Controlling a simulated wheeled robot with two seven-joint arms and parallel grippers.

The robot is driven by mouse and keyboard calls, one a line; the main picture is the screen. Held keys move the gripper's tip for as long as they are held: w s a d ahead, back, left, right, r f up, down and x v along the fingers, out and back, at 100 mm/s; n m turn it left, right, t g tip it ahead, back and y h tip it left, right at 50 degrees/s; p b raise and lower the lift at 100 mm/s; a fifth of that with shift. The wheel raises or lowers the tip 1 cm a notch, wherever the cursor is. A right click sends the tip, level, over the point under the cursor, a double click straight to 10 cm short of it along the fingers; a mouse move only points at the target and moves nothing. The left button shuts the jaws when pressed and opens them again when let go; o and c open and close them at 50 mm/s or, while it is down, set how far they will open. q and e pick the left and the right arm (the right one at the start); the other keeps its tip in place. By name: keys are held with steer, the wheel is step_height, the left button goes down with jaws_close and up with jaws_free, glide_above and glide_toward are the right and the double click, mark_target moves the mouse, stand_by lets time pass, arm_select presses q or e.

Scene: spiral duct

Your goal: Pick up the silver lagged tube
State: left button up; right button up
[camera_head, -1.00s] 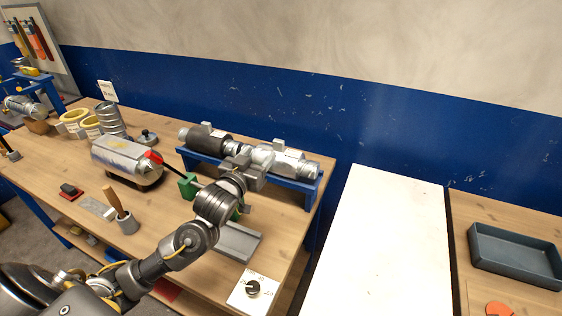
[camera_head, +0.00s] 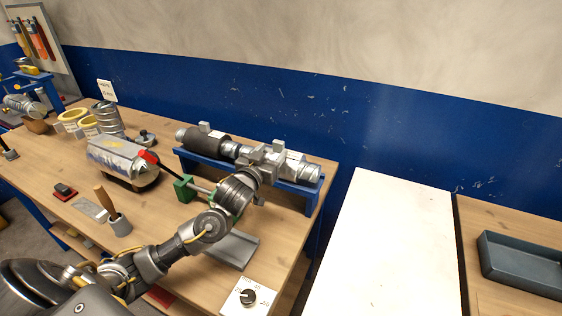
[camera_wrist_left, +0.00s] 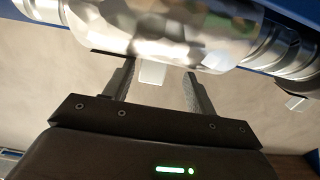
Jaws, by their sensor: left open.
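The silver lagged tube (camera_head: 291,165) lies across the right part of the blue rack on the wooden bench. It has a shiny foil sleeve with bare metal ends. My left gripper (camera_head: 265,156) is at the tube and covers part of it in the head view. In the left wrist view the foil sleeve (camera_wrist_left: 165,25) crosses the top of the picture. There my left gripper (camera_wrist_left: 156,75) is open, its two fingers apart and pointing at the sleeve, with a small pale tab between them. I cannot tell whether the fingertips touch the tube. My right gripper is not in view.
A dark lagged tube (camera_head: 208,144) lies on the left part of the blue rack (camera_head: 308,196). A green clamp (camera_head: 184,188) with a red-tipped lever and a grey channel (camera_head: 235,248) are close to my left arm. A blue wall stands behind.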

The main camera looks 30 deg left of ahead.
mark_target(277, 147)
arm_select(q)
steer(key=shift+w, duration=0.15)
steer(key=shift+w+d+r+p, duration=0.15)
steer(key=shift+w+r+p, duration=0.1)
steer(key=shift+r+p, duration=0.1)
steer(key=w+p, duration=0.2)
steer(key=w, duration=0.1)
steer(key=shift+w+d+r, duration=0.1)
steer(key=shift+w+d, duration=0.05)
steer(key=shift+w, duration=0.7)
steer(key=shift+s, duration=0.1)
steer(key=shift+c, duration=0.7)
jaws_close()
